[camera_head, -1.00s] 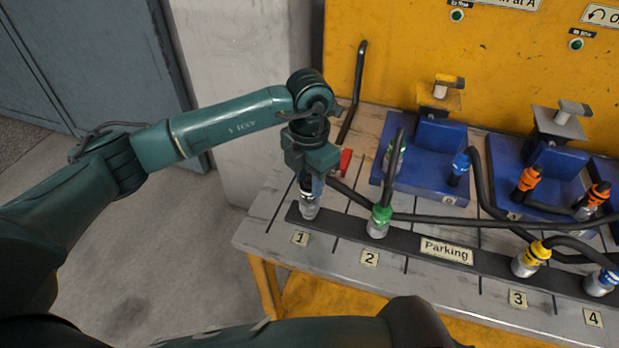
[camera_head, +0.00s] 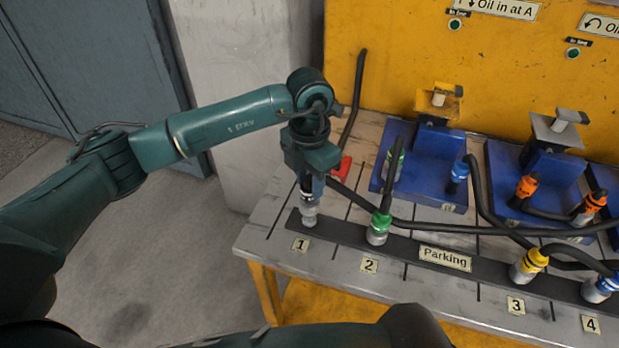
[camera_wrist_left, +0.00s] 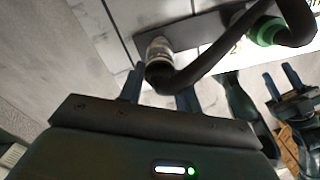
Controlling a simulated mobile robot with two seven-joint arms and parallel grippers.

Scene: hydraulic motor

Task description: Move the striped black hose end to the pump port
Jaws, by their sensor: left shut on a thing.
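My left gripper (camera_head: 311,188) points down over parking slot 1. It is shut on the black hose end (camera_head: 309,212), whose metal coupling stands upright at the parking strip (camera_head: 400,243). In the left wrist view the coupling (camera_wrist_left: 158,50) and black hose (camera_wrist_left: 160,78) lie between the left fingers (camera_wrist_left: 160,93). Stripes on the hose end are too small to make out clearly. Blue blocks (camera_head: 418,190) with hose ends stand behind; I cannot tell which spot is the pump port. My right gripper (camera_wrist_left: 283,82) shows only in the left wrist view, its fingers apart.
Green (camera_head: 380,226), yellow (camera_head: 530,264) and blue (camera_head: 602,287) hose ends stand along the parking strip. Black hoses (camera_head: 450,227) cross between strip and blocks. A red part (camera_head: 345,168) lies by my gripper. A yellow wall (camera_head: 400,50) rises behind.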

